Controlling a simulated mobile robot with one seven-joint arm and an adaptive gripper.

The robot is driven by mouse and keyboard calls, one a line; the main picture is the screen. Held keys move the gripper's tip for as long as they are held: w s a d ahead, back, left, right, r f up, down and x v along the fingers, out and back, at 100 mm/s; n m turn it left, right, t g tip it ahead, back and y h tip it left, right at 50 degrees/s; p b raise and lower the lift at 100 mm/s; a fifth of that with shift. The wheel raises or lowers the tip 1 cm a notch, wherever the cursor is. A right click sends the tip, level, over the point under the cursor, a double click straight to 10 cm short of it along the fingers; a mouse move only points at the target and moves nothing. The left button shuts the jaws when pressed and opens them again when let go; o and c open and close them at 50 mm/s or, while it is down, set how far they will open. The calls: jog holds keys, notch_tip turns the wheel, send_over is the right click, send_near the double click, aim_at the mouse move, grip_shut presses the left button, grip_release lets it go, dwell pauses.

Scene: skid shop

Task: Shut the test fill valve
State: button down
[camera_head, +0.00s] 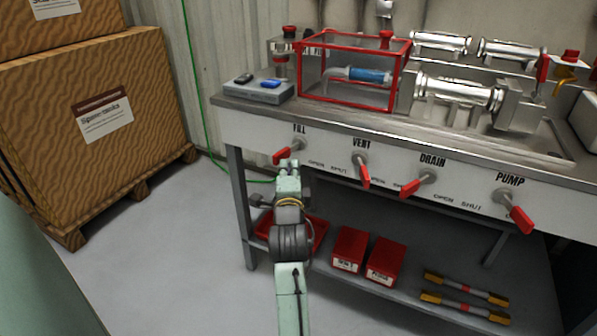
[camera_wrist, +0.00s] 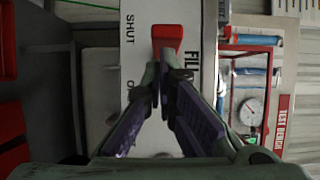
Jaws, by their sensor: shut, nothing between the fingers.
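The fill valve is the leftmost of the valves on the white panel, under the FILL label (camera_head: 299,129). Its red handle (camera_head: 281,156) points down and left from its hub (camera_head: 299,145). In the wrist view the red handle (camera_wrist: 167,36) is just ahead of the fingertips, level with the word SHUT (camera_wrist: 130,28); the O of OPEN shows farther down. My gripper (camera_head: 289,165) is shut and empty, just below and beside the handle in the head view. In the wrist view its tips (camera_wrist: 164,66) nearly meet at the handle's lower end; I cannot tell whether they touch it. The hub is hidden there.
The steel bench top (camera_head: 340,112) overhangs the panel. A lower shelf (camera_head: 390,285) holds red boxes.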

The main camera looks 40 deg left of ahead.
aim_at(274, 162)
jog(key=shift+s+a+b, duration=0.25)
jog(key=shift+a+b, duration=0.2)
jog(key=shift+a, duration=0.45)
jog(key=shift+s+a+b, duration=0.25)
jog(key=shift+a+b, duration=0.15)
jog(key=shift+a, duration=0.45)
jog(key=shift+s+a, duration=0.15)
jog(key=shift+a, duration=0.1)
